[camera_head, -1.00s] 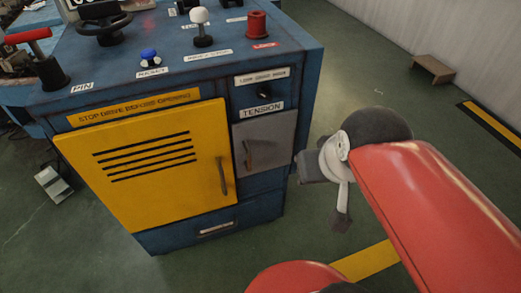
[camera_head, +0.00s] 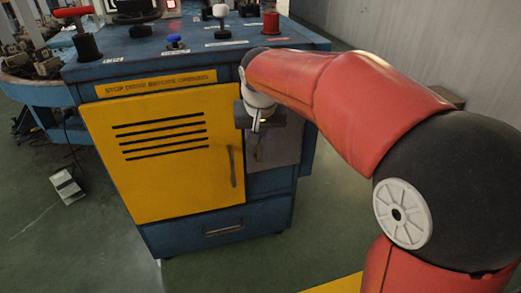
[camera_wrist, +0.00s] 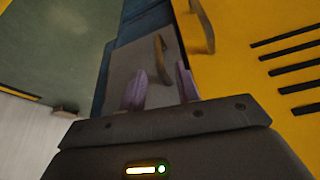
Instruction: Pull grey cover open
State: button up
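The grey cover (camera_head: 284,146) is a small flat door on the front of the blue machine, right of the yellow door. It looks closed. My gripper (camera_head: 257,126) is in front of it in the head view and hides part of it. In the wrist view the grey cover (camera_wrist: 138,58) lies beyond my gripper (camera_wrist: 160,86), whose two fingers stand apart with nothing between them. The cover's curved handle (camera_wrist: 161,60) shows just past the fingers, roughly in line with the gap. I see no contact.
The yellow door (camera_head: 170,165) with its own handle (camera_head: 233,167) is close beside the grey cover. A blue drawer (camera_head: 222,229) is below. Knobs and a red cylinder (camera_head: 270,22) stand on the machine top (camera_head: 200,55). The green floor is clear at front left.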

jog(key=b+x, duration=0.1)
jog(key=x, duration=0.4)
jog(key=shift+f, duration=0.3)
grip_shut()
